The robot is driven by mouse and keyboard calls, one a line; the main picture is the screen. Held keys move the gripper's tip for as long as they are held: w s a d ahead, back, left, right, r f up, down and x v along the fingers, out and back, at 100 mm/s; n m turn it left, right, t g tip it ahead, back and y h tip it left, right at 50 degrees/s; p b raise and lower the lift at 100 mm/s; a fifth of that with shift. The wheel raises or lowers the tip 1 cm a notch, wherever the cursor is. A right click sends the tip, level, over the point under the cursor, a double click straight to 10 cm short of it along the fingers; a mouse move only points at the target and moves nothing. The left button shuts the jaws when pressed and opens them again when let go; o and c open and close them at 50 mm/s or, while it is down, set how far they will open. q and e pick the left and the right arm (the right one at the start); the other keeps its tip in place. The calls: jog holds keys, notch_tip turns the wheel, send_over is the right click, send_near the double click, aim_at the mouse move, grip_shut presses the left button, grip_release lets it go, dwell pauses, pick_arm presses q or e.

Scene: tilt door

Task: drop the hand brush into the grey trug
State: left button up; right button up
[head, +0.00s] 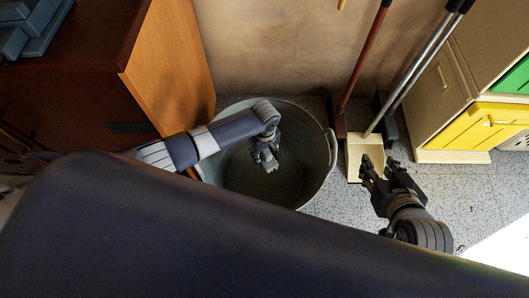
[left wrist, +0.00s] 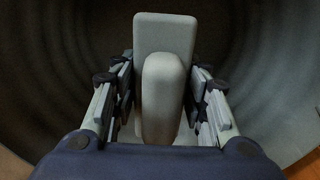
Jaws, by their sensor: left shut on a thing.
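The grey trug (head: 331,155) stands on the floor in the middle of the head view, its mouth facing up. My left gripper (head: 265,157) is over the mouth of the trug, pointing down into it. It is shut on the hand brush (left wrist: 163,95), a pale grey piece with a rounded handle and a wider block behind it. Only a small pale end of the brush (head: 271,168) shows in the head view. The trug's ribbed inner wall (left wrist: 265,70) surrounds the brush in the left wrist view. My right gripper (head: 378,170) is open and empty, right of the trug.
A brown wooden cabinet with an orange side (head: 170,60) stands left of the trug. A cream unit with a yellow drawer (head: 485,127) is at the far right. Speckled floor (head: 330,200) is clear in front.

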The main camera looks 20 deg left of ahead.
pick_arm(q)
jog(key=o, duration=1.1)
notch_tip(320, 180, up, 12)
dwell(0.7)
